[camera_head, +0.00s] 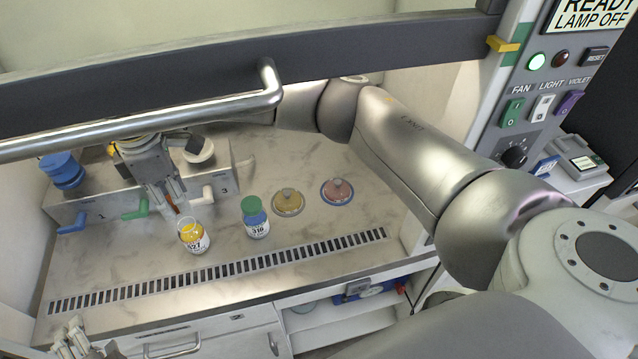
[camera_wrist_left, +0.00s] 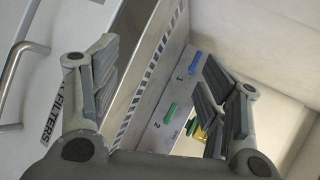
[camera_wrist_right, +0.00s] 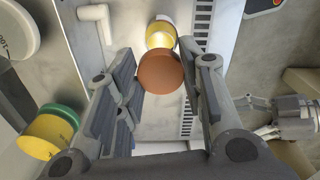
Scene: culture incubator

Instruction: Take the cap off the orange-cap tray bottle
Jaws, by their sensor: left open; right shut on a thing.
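The tray bottle (camera_head: 193,237), a clear bottle with yellow contents and a numbered label, stands upright on the cabinet floor with its top uncovered. It also shows beyond the cap in the right wrist view (camera_wrist_right: 161,35). My right gripper (camera_head: 174,200) is shut on the orange cap (camera_wrist_right: 160,73), held just above and beside the bottle, apart from it. In the right wrist view the cap sits between the fingertips (camera_wrist_right: 161,85). My left gripper (camera_head: 82,342) is open and empty at the front left, outside the cabinet; its spread fingers show in its wrist view (camera_wrist_left: 160,90).
A green-capped bottle (camera_head: 256,222) stands right of the tray bottle. The sash handle (camera_head: 180,115) crosses in front.

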